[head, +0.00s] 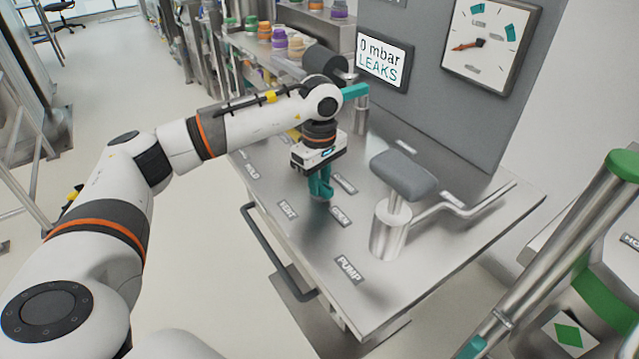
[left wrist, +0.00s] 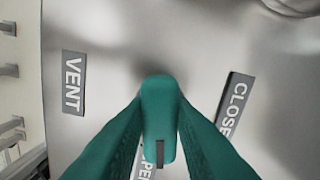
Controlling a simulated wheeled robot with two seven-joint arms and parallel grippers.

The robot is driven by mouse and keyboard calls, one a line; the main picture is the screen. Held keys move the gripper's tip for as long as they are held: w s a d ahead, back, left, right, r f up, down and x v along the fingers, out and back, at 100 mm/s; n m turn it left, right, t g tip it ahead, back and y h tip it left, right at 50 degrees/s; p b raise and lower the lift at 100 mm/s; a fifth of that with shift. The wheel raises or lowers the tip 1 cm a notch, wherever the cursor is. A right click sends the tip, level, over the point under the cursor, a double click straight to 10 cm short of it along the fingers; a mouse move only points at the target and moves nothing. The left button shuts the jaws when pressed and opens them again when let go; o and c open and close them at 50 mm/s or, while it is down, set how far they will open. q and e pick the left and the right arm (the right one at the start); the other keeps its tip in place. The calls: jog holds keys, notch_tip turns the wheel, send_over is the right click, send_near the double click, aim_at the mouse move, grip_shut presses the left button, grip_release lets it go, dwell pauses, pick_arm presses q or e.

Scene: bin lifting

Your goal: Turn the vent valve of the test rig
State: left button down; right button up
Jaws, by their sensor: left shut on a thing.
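The vent valve's teal handle (left wrist: 158,105) lies between my left gripper's teal fingers (left wrist: 160,130) in the left wrist view. The fingers are shut on it from both sides. A small dark mark shows on the handle's near end. In the head view my left gripper (head: 321,188) points down at the steel bench top, and the handle cannot be told apart from the fingers there. The VENT label (left wrist: 73,82) is left of the handle and the CLOSED label (left wrist: 235,103) is right of it. The OPEN label (left wrist: 146,160) is partly hidden by a finger. My right gripper is not in view.
The display (head: 384,60) reads "0 mbar LEAKS", beside a dial gauge (head: 491,40). A grey-padded pump (head: 404,175) with a bent metal bar stands right of the gripper. Another teal lever (head: 355,91) is behind it. The steel bench (head: 432,255) is clear at front right.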

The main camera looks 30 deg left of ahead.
aim_at(320, 182)
pick_arm(q)
jog(key=shift+r+m+b, duration=0.1)
jog(key=shift+m+b, duration=0.2)
jog(key=shift+m, duration=0.8)
jog(key=c, duration=1.2)
grip_release()
jog(key=shift+c, duration=0.2)
notch_tip(320, 182, up, 12)
